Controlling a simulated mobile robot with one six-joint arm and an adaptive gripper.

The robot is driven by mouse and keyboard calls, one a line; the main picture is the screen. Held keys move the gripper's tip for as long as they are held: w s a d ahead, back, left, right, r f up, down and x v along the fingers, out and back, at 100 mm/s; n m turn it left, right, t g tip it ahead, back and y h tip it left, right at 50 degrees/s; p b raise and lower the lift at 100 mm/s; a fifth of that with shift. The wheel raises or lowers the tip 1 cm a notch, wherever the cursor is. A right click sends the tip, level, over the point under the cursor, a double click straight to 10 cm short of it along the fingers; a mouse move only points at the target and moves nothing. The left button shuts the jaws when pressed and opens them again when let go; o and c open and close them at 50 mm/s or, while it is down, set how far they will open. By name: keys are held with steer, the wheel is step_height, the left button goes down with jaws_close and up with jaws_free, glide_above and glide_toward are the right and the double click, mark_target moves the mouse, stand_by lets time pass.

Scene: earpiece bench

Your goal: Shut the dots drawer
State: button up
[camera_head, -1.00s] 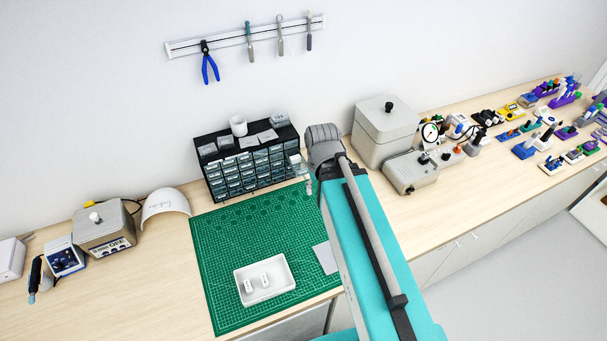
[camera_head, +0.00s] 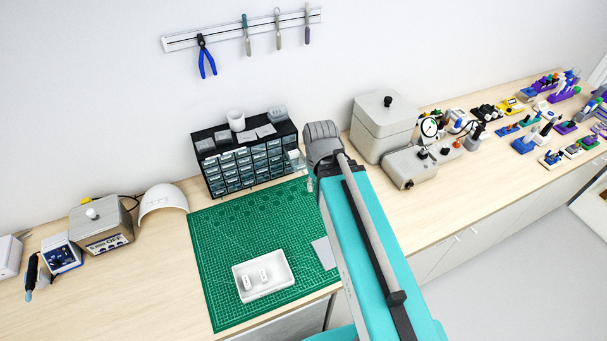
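A black cabinet (camera_head: 201,166) with several small clear-fronted drawers stands at the back of the bench. One clear drawer (camera_head: 296,160) appears to stick out at the cabinet's upper right, beside my gripper. I cannot read the drawer labels, so I cannot tell whether it is the dots drawer. My gripper (camera_head: 309,184) is at the cabinet's right front corner, pointing down above the green mat. My own arm hides most of it. Its fingers are too small and covered to show whether they are open or shut, or whether they touch the drawer.
A green cutting mat (camera_head: 225,270) lies before the cabinet, with a white tray (camera_head: 287,279) holding small white pieces. A white cup (camera_head: 236,121) and small containers sit on the cabinet. A grey box (camera_head: 383,130) stands to the right. The mat's left part is clear.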

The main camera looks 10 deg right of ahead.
step_height(320, 180, down, 14)
steer(key=b, duration=1.3)
steer(key=shift+s+f, duration=0.1)
